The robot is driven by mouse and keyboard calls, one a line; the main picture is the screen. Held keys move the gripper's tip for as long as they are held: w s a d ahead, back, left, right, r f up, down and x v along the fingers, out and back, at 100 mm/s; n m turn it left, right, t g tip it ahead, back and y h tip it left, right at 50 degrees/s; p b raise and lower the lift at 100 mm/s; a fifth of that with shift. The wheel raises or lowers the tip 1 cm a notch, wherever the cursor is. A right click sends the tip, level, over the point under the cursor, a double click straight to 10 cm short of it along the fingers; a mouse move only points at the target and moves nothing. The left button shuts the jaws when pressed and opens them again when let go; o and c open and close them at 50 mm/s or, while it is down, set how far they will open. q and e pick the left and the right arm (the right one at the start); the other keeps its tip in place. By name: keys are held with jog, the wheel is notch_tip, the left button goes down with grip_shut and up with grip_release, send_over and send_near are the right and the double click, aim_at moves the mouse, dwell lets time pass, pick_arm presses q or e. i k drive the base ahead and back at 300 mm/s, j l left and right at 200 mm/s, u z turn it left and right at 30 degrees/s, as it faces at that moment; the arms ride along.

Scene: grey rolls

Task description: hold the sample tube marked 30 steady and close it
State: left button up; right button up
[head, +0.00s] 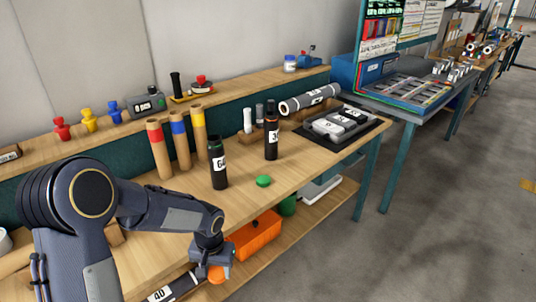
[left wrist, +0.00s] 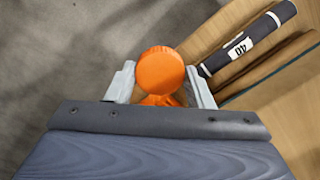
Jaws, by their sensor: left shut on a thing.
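The sample tube marked 30 (head: 271,143) is dark with a white label and stands upright on the workbench. Whether its top is open is too small to tell. My left gripper (head: 216,272) is shut on an orange cap, low at the bench's front edge and well apart from tube 30. In the left wrist view the orange cap (left wrist: 160,69) shows as a round disc between the fingertips, with more orange below it. A green cap (head: 263,181) lies on the bench in front of tube 30. My right gripper is not in view.
A tube marked 64 (head: 218,166) stands left of tube 30. A tube marked 40 (head: 172,289) lies near my left gripper. A grey tube (head: 309,98) lies behind, beside a dark tray (head: 370,131). An orange bin (head: 258,233) sits below the bench top.

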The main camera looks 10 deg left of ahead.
aim_at(270, 119)
jog(key=i+l, duration=0.2)
jog(key=l, duration=0.15)
jog(key=i+l, duration=0.2)
jog(key=l, duration=0.2)
jog(key=i+l, duration=0.2)
jog(key=l, duration=0.15)
jog(key=i+l, duration=0.2)
jog(key=l, duration=0.2)
jog(key=i+l, duration=0.15)
jog(key=l, duration=0.2)
jog(key=i+l, duration=0.2)
jog(key=l, duration=0.15)
jog(key=u, duration=1.65)
